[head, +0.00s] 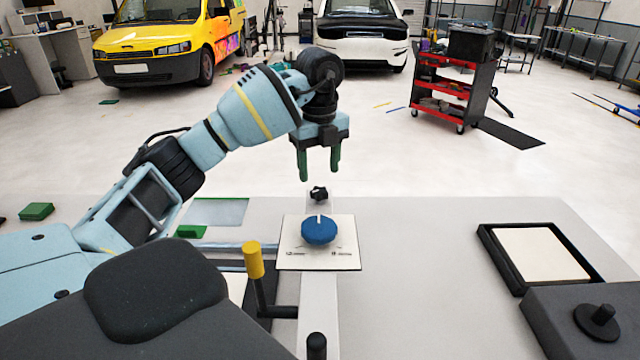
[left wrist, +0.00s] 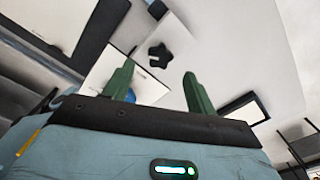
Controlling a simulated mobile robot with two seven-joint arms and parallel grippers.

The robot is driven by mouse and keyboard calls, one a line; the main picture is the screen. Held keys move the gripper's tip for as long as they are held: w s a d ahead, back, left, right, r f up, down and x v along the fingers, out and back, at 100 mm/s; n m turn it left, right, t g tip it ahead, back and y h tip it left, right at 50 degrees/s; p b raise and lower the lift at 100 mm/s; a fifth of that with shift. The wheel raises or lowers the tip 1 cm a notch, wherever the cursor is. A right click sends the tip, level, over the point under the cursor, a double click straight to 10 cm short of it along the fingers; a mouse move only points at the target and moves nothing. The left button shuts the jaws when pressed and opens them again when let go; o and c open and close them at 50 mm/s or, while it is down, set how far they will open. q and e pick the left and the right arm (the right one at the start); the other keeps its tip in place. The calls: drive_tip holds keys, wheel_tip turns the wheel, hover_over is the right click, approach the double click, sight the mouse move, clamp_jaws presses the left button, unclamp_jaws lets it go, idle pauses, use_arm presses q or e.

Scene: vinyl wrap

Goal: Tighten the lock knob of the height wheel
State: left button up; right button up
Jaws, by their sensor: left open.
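The black star-shaped lock knob (head: 319,193) stands behind the blue height wheel (head: 318,230), which sits on a white labelled plate (head: 345,260). My left gripper (head: 318,176) hangs above and behind the lock knob in the head view, its two green fingers pointing down, open and empty. In the left wrist view the lock knob (left wrist: 160,56) shows beyond and between the fingertips (left wrist: 160,70), apart from them. The blue wheel (left wrist: 130,96) is partly hidden behind the left finger there. My right gripper is in neither view.
A yellow-topped lever (head: 254,260) stands left of the plate. A black-framed tray (head: 490,240) lies on the right of the table. Green blocks (head: 37,211) lie at the left. The table between plate and tray is clear. Vehicles and a red cart (head: 440,95) stand far behind.

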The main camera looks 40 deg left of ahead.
sight(319, 190)
use_arm(q)
drive_tip(key=shift+f, duration=2.45)
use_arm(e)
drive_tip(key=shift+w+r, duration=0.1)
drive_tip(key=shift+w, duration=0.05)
use_arm(q)
drive_tip(key=c, duration=1)
